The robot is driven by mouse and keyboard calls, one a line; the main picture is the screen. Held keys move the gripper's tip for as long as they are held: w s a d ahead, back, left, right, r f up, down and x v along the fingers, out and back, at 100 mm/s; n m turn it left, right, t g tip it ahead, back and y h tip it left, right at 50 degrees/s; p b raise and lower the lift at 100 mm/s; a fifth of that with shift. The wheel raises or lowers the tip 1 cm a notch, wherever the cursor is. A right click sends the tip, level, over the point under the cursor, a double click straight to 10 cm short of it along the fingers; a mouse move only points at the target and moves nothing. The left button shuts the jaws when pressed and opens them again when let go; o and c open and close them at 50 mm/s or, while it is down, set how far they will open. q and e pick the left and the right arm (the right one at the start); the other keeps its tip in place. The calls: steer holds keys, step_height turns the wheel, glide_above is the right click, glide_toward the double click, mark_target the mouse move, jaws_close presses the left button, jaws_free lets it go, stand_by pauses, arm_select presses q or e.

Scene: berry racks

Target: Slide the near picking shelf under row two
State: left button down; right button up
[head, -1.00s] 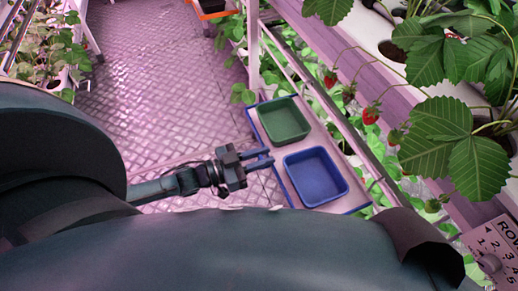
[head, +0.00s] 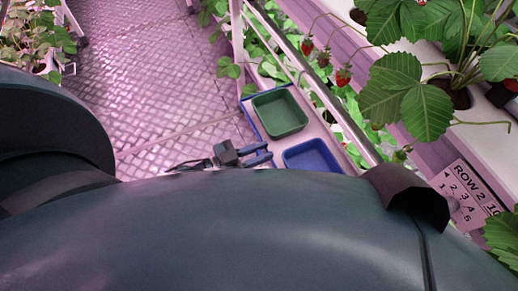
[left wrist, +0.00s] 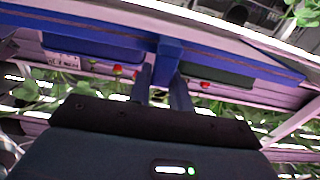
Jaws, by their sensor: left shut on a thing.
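The near picking shelf (head: 319,127) is a pale pink board with a blue edge beside the row two planting. It carries a green tray (head: 280,113) and a blue tray (head: 311,156), whose near part is hidden behind my body. My left gripper (head: 268,155) is at the shelf's aisle-side edge. In the left wrist view, its fingers (left wrist: 163,88) are shut on a blue upright piece (left wrist: 169,60) of the shelf's edge. The blue tray (left wrist: 92,45) and green tray (left wrist: 218,73) show on either side of it. My right gripper is not in view.
A row two sign (head: 466,194) is on the planter at right. Strawberries (head: 343,77) hang above the metal rail (head: 332,104) beyond the shelf. The patterned aisle floor (head: 165,80) is clear. More plants (head: 40,40) stand at far left.

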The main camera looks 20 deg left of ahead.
arm_select(q)
steer(key=c, duration=1.3)
jaws_free()
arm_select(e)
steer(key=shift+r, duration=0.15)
arm_select(q)
steer(key=v, duration=1.3)
steer(key=shift+a+b, duration=0.1)
steer(key=shift+b, duration=0.25)
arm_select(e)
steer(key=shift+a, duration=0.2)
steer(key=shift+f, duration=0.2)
